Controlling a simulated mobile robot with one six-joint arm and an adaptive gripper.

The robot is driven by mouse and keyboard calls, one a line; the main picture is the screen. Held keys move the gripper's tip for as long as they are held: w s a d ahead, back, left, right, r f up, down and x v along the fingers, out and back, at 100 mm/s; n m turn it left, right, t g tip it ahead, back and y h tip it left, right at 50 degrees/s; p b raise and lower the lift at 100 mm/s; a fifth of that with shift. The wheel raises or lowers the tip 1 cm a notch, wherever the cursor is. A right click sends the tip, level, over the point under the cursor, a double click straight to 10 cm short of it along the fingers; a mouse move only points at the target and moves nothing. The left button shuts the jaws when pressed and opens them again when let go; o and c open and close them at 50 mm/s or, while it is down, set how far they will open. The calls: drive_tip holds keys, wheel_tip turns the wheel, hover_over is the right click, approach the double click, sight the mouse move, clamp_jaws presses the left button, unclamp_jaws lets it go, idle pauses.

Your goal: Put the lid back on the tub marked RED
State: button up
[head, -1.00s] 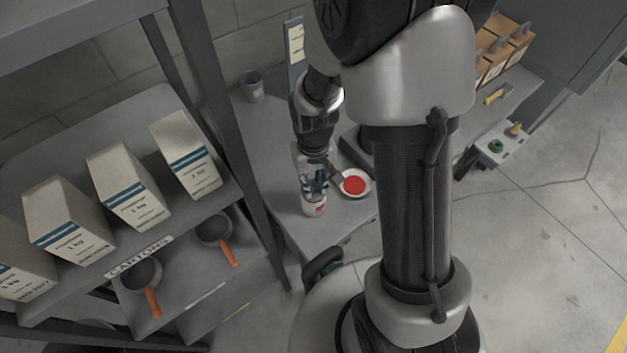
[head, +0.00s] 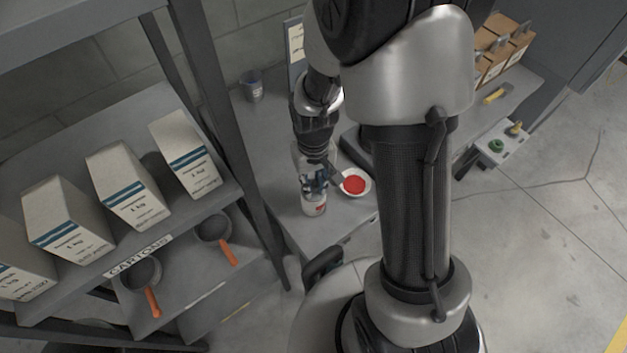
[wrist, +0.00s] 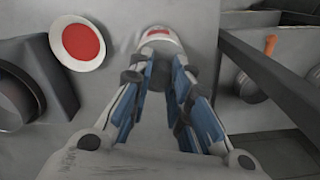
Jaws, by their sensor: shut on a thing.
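The tub (head: 314,209) is white with a red mark and stands upright near the front edge of the grey bench. It also shows at the top of the wrist view (wrist: 158,36), just beyond my fingertips. My gripper (head: 314,186) points down right over the tub. In the wrist view its blue-padded fingers (wrist: 160,75) are drawn in on something at the tub's top, which I take to be the lid. The fingers hide most of it, so I cannot tell whether it is seated on the rim.
A white dish with red contents (head: 367,190) sits close beside the tub. A grey-blue cup (head: 252,88) stands farther back. A dark shelf post (head: 235,130) rises to the left, by shelves with cartons (head: 130,190) and orange-handled pans (head: 214,228).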

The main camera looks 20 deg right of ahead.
idle(0.3)
drive_tip(key=o, duration=0.9)
drive_tip(key=shift+c, duration=0.2)
drive_tip(key=shift+o, duration=0.4)
drive_tip(key=o, duration=0.4)
drive_tip(key=shift+r, duration=0.1)
drive_tip(key=shift+r+p, duration=2.85)
drive_tip(key=shift+r, duration=0.6)
drive_tip(key=shift+f, duration=0.1)
